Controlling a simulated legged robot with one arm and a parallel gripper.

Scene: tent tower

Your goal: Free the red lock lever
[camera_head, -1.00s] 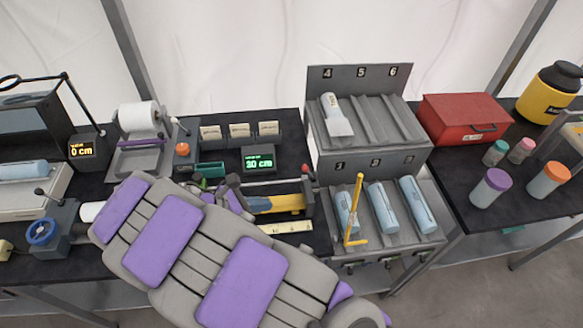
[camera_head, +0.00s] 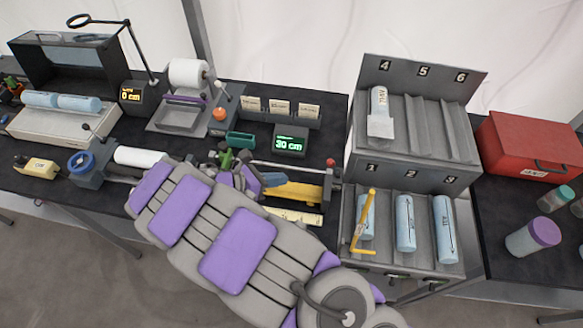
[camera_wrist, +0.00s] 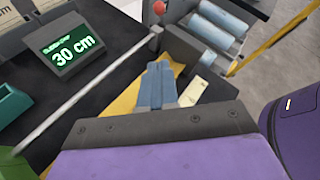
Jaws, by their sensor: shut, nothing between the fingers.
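A small red knob (camera_head: 329,162) tops a dark post at the right end of a metal rail; it also shows at the top of the wrist view (camera_wrist: 159,7). It is the likeliest red lock lever, but its lever shape is not clear. My gripper (camera_head: 273,180) is left of the knob and apart from it, with its blue-grey fingers (camera_wrist: 158,78) shut and empty. They are over or beside a yellow bar (camera_head: 298,194); I cannot tell whether they touch it. My purple-padded arm hides part of the fixture.
A display (camera_head: 290,141) reading 30 cm stands behind the metal rail (camera_wrist: 95,92). A numbered rack (camera_head: 412,175) with blue rolls is to the right, with a yellow L-shaped rod (camera_head: 366,222) at its front. A green box (camera_head: 240,140) sits left of the display.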

